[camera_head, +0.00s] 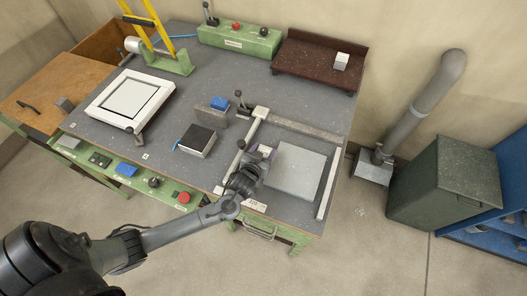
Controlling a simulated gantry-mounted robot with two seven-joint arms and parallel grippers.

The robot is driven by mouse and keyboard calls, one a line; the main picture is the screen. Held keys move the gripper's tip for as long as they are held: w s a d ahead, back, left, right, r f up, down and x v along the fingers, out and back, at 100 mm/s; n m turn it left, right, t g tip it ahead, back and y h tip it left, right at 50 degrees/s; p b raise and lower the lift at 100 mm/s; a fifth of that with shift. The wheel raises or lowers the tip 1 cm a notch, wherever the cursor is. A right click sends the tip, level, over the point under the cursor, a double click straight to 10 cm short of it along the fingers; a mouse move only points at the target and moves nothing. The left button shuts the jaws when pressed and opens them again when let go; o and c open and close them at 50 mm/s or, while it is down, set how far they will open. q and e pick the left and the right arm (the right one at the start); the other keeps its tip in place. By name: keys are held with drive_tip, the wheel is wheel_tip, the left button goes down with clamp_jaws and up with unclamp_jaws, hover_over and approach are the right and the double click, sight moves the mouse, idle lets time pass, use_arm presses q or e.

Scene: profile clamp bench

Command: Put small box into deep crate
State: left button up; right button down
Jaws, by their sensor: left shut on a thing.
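My left gripper (260,158) is at the clamp area on the right half of the grey bench. It is shut on a small pale box with a purple patch (265,149), mostly hidden by the gripper. Whether the box touches the bench I cannot tell. An open brown wooden crate (93,43), deep-sided, stands past the bench's left end, at the upper left, far from the gripper. My right gripper is not in view.
A grey plate (296,171) lies right of the gripper, beside metal rails. A black-topped block (197,141), a blue block (220,103) and a white frame (131,99) lie left. A yellow ladder-like frame (150,20) stands near the crate. A brown shelf (305,63) stands behind.

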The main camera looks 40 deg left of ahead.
use_arm(q)
drive_tip(key=o, duration=1.1)
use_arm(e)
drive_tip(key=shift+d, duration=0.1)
use_arm(q)
drive_tip(key=shift+s+d+r, duration=0.15)
drive_tip(key=shift+s+r, duration=0.15)
drive_tip(key=shift+s, duration=0.15)
use_arm(e)
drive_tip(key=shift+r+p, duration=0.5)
drive_tip(key=shift+p, duration=0.05)
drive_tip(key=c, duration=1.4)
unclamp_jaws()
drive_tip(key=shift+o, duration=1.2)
use_arm(q)
drive_tip(key=s+d+r+m+g+h, duration=0.1)
drive_tip(key=s+d+r+g, duration=0.1)
drive_tip(key=s, duration=0.6)
drive_tip(key=s+d+r+m+g+h, duration=0.1)
drive_tip(key=s+d+g, duration=0.3)
drive_tip(key=s, duration=0.4)
drive_tip(key=s+d+r+m+g+h, duration=0.2)
drive_tip(key=s+r+m+g, duration=0.1)
drive_tip(key=s, duration=0.6)
drive_tip(key=shift+d+r, duration=0.4)
drive_tip(key=shift+r, duration=0.1)
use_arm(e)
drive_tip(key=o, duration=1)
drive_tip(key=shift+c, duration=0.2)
